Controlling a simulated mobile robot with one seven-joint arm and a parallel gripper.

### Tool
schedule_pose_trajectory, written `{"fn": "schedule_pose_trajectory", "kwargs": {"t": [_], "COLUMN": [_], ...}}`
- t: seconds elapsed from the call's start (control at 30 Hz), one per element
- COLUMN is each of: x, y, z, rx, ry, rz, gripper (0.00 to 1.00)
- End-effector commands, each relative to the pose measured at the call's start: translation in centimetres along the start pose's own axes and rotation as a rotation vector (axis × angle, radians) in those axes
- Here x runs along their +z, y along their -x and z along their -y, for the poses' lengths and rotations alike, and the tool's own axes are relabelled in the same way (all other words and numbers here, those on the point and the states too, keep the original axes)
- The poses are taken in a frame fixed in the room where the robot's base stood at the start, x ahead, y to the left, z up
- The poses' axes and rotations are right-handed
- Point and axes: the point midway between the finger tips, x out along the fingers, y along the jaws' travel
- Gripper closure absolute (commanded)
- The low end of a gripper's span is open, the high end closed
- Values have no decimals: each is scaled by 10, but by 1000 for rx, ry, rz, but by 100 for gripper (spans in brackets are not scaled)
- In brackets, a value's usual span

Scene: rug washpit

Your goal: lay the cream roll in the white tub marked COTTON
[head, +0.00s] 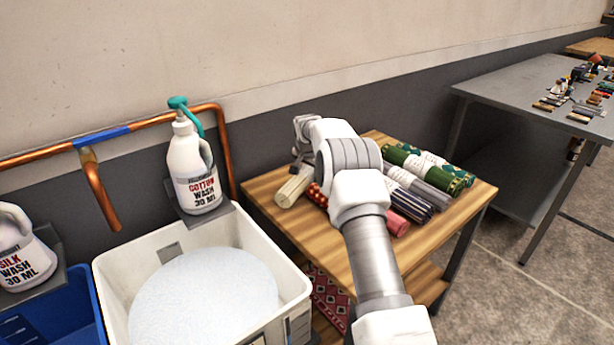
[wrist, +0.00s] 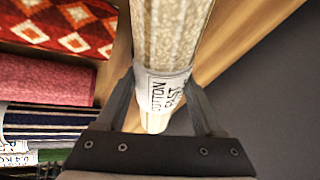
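The cream roll (wrist: 172,35) runs lengthwise between my gripper's fingers in the wrist view, with a paper band reading COTTON around it. My gripper (wrist: 162,80) appears shut on it at the band, one finger against each side. In the head view the cream roll (head: 294,184) shows at the left edge of the wooden table, under my gripper (head: 303,150), whose fingertips are hard to make out. The roll looks tilted and nearer the wrist camera than the other rolls. The white tub (head: 103,285) is at the lower left, filled with pale, foamy liquid; its own marking is not readable.
A COTTON WASH bottle (head: 192,165) stands on a shelf behind the tub. Copper pipe (head: 225,150) rises between tub and table. Several other rolls (head: 430,170) lie on the wooden table (head: 345,245). A blue tub (head: 80,325) and SILK WASH bottle (head: 20,250) are left.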

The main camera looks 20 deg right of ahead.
Motion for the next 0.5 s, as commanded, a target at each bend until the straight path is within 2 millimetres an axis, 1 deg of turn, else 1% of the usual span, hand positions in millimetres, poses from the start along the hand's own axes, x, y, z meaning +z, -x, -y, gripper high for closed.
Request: {"fn": "schedule_pose_trajectory", "kwargs": {"t": [0.03,0.17,0.2,0.27,0.5], "x": [0,0,0,0,-1], "y": [0,0,0,0,1], "z": [0,0,0,0,1], "rx": [0,0,0,0,-1], "ry": [0,0,0,0,0], "rz": [0,0,0,0,-2], "gripper": [59,83,90,100,100]}}
